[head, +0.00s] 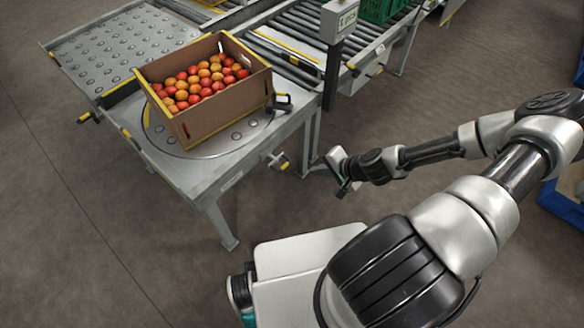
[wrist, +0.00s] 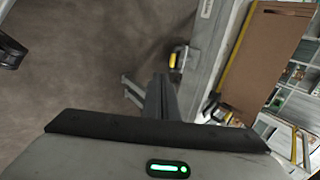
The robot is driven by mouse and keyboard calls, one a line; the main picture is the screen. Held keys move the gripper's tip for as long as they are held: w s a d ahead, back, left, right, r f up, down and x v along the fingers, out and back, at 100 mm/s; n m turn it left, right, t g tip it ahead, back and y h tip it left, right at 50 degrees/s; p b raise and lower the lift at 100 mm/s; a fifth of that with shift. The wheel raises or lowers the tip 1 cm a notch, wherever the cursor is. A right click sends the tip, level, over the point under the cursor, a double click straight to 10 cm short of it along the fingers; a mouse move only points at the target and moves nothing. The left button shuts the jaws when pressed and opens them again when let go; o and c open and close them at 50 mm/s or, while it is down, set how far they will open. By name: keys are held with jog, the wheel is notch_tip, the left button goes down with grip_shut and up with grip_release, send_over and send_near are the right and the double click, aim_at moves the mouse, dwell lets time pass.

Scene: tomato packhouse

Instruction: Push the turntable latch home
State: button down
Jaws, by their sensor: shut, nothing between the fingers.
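The turntable (head: 225,146) is a round grey plate set in the steel table top in the head view. A latch with a yellow grip (head: 280,161) sticks out from the table's near right side; it also shows in the wrist view (wrist: 176,61), upper middle. I cannot tell how far in the latch sits. My gripper (head: 343,190) is shut and empty, to the right of the latch and apart from it. Its closed fingers (wrist: 160,98) show in the wrist view, below the latch in the picture.
A cardboard crate of tomatoes (head: 205,115) stands tilted in angle on the turntable. A black handle (head: 281,103) is at the table's right edge, another yellow-tipped handle (head: 90,117) at left. A sign post (head: 335,60) rises behind. Floor between gripper and table is clear.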

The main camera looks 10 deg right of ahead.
jog(key=shift+f, duration=0.1)
jog(key=r+b+x, duration=0.1)
jog(key=x, duration=0.5)
jog(key=w+a+b+x, duration=0.1)
jog(key=b+x, duration=0.1)
jog(key=x, duration=0.5)
jog(key=shift+w+r, duration=0.3)
jog(key=shift+r, duration=0.05)
jog(key=shift+a, duration=0.1)
jog(key=w+a, duration=0.1)
jog(key=w, duration=0.1)
jog(key=w+a+b, duration=0.1)
jog(key=shift+w+a, duration=0.35)
jog(key=shift+a, duration=0.05)
